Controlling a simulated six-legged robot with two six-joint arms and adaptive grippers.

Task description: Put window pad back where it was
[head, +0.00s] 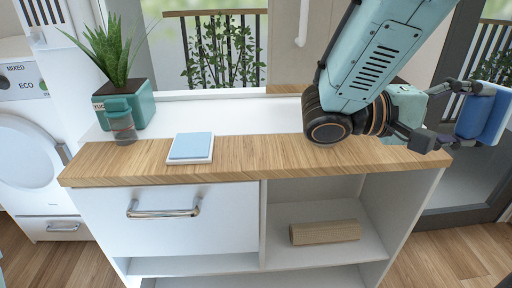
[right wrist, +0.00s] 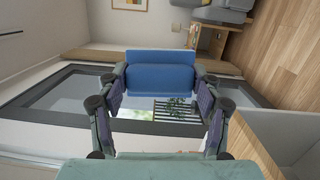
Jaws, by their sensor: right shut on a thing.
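A blue pad with a white side (head: 485,115) is at the right of the head view, in front of the glass door. My right gripper (head: 456,115) is shut on it and holds it in the air beyond the counter's right end. In the right wrist view the blue pad (right wrist: 160,75) lies across between the two fingertips. A flat light-blue square on a white base (head: 190,147) lies on the wooden counter top, left of the middle. My left gripper is not in view.
The counter (head: 240,152) has a clear stretch of wood in its middle. A potted plant (head: 125,100) and a small glass (head: 121,127) stand at its left end. A brown roll (head: 325,232) lies on the shelf below. A washing machine (head: 28,150) stands left.

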